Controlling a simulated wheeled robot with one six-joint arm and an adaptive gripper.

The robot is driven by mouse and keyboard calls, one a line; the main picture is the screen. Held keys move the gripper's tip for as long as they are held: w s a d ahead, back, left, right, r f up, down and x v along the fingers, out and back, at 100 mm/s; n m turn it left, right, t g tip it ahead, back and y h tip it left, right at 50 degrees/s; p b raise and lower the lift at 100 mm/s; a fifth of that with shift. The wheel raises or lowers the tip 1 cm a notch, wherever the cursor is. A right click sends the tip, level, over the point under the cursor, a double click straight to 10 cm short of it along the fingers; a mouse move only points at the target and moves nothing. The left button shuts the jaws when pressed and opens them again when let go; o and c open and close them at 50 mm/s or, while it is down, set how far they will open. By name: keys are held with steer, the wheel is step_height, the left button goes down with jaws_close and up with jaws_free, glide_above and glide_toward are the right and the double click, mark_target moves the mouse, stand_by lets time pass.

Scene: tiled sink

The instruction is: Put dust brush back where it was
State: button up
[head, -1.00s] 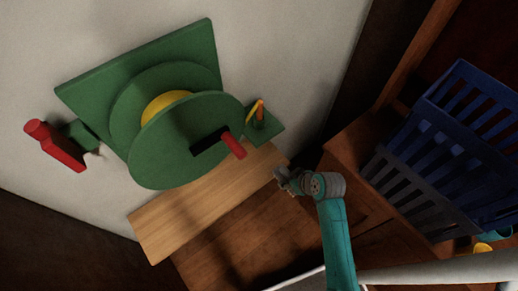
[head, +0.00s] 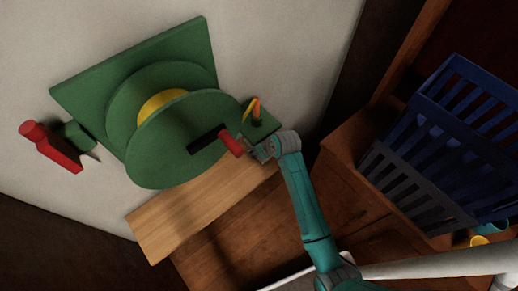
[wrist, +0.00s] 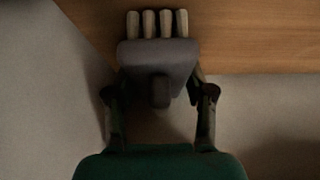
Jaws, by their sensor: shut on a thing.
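The dust brush (wrist: 158,60) has a dark grey body and a row of pale bristle tufts pointing to the top of the wrist view. My gripper (wrist: 157,92) is shut on it, with one finger on each side of the grey body. In the head view my gripper (head: 259,150) is beside the red crank handle (head: 231,143) of the green reel, above the wooden board's right end. The brush is too small and dark to make out clearly there.
The large green reel (head: 188,150) stands out from the pale wall. A small green holder (head: 266,125) with a yellow-orange piece is close by my gripper. The wooden board (head: 170,222) is bare. A blue crate (head: 455,135) stands at the right.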

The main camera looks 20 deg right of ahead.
steer(key=shift+s+f, duration=0.1)
steer(key=shift+f, duration=0.2)
steer(key=o, duration=1.1)
steer(key=shift+d+r, duration=0.1)
steer(key=shift+r, duration=0.05)
steer(key=s+d, duration=0.1)
steer(key=s, duration=0.2)
steer(key=s+d, duration=0.1)
steer(key=s, duration=0.3)
steer(key=s+d, duration=0.1)
steer(key=s, duration=0.3)
steer(key=shift+s+d+r, duration=0.2)
steer(key=shift+d+r, duration=0.15)
steer(key=shift+r, duration=0.05)
steer(key=shift+s+d, duration=0.1)
steer(key=shift+s, duration=0.25)
steer(key=shift+s, duration=0.1)
